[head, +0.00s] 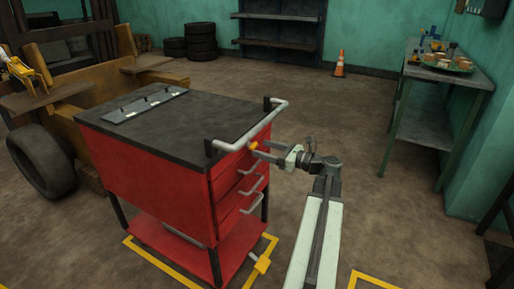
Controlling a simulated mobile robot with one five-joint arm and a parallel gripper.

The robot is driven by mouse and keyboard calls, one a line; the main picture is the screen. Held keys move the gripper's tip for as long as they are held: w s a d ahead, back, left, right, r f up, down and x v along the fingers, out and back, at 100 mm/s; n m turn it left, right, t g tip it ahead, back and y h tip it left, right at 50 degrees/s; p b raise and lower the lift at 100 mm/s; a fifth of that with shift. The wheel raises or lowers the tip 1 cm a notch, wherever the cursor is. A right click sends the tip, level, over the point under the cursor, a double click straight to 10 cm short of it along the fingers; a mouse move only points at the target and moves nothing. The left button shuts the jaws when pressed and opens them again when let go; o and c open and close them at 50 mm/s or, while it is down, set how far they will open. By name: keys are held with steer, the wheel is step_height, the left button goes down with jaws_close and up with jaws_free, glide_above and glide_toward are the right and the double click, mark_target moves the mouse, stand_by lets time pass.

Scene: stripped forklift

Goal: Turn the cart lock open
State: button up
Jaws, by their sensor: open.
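The red cart (150,187) with a dark top stands in the middle of the head view. A small orange-yellow knob (253,146) sits high on its drawer side, just under the grey push handle (262,125). A yellow block (262,265) is low at the cart's near right corner. I cannot tell for certain which of these is the lock. My gripper (264,150) comes in from the right at the height of the upper drawers. It is open, with its fingertips close to the orange-yellow knob. I cannot tell whether they touch it.
Grey drawer handles (252,184) stick out below my gripper. A green workbench (424,128) with a tray of items stands at right. An orange cone (339,65) and stacked tires (201,41) are at the back. The stripped forklift (70,115) is at left.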

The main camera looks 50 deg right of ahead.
mark_target(256, 146)
steer(key=x, duration=0.3)
steer(key=shift+w+d, duration=0.1)
steer(key=shift+w, duration=0.1)
